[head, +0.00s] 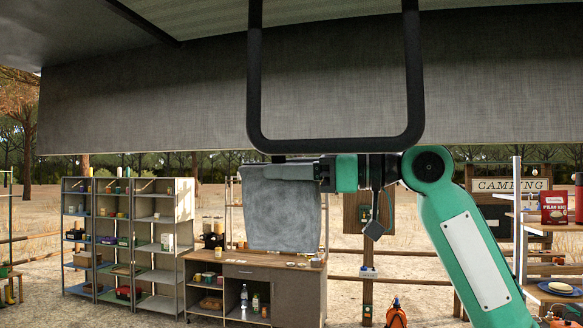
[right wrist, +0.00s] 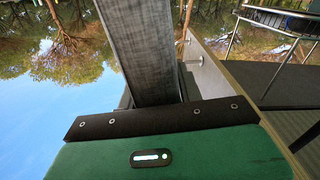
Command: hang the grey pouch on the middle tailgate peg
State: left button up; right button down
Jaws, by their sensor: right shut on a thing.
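The grey pouch (head: 283,212) hangs down in the middle of the head view, flat and roughly upright. My right gripper (head: 292,162) is shut on its top edge, its arm coming in from the right. In the right wrist view the pouch (right wrist: 148,55) shows as a long grey strip beyond the dark jaw. A pale board with small peg-like stubs (right wrist: 192,63) shows beside the pouch in that view, apart from it as far as I can see. I cannot tell which stub is the middle peg. My left gripper is not in view.
A grey panel (head: 170,95) spans the top of the head view, with a black U-shaped bar (head: 340,145) just above my right gripper. A wooden counter (head: 258,274) and metal shelves (head: 165,240) stand behind. Shelves with goods (head: 556,250) stand at the right.

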jog(key=shift+s+a+f+b, duration=0.15)
jog(key=shift+s+a+f, duration=0.15)
jog(key=shift+s, duration=0.65)
jog(key=shift+s+a+f+b, duration=0.2)
jog(key=shift+s+a+f, duration=0.1)
jog(key=shift+s, duration=0.6)
jog(key=shift+s+a+f+b, duration=0.15)
jog(key=shift+s+a+f, duration=0.15)
jog(key=shift+s, duration=0.65)
jog(key=c, duration=0.8)
grip_release()
jog(key=shift+s, duration=0.1)
jog(key=shift+c, duration=0.2)
